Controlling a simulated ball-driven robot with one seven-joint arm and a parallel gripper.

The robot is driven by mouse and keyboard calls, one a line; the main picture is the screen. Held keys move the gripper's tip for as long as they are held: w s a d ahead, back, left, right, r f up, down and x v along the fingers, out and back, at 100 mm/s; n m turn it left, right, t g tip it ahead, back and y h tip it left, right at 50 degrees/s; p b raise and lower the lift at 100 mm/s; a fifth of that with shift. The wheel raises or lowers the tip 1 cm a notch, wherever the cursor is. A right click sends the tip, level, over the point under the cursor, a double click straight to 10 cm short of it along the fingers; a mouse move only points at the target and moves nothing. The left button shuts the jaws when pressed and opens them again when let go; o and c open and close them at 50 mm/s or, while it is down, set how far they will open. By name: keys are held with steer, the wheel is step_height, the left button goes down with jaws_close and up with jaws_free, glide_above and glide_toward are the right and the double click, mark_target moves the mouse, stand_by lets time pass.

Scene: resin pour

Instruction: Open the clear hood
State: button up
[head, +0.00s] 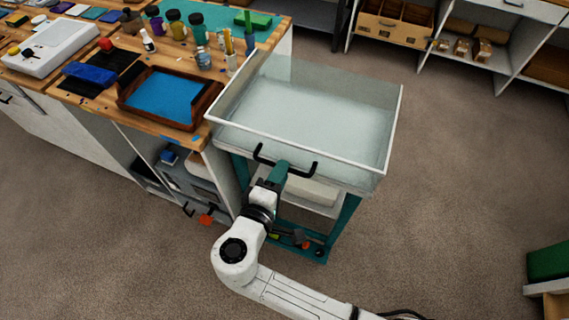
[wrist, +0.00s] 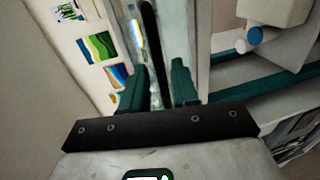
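The clear hood (head: 310,110) is a see-through box with white edges on top of a teal-legged stand (head: 345,215). It appears to be down over the stand's top. Its black handle (head: 311,170) is on the front side, and it also shows in the wrist view as a dark bar (wrist: 150,40).
A wooden workbench (head: 110,95) stands left of the hood, with a wooden-framed blue tray (head: 165,97), bottles and a white scale-like device (head: 48,48). Shelves (head: 480,70) line the back right. A green box (head: 549,262) is at lower right. The floor right of the stand is clear.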

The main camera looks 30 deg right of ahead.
steer(key=shift+x, duration=1.35)
jaws_close()
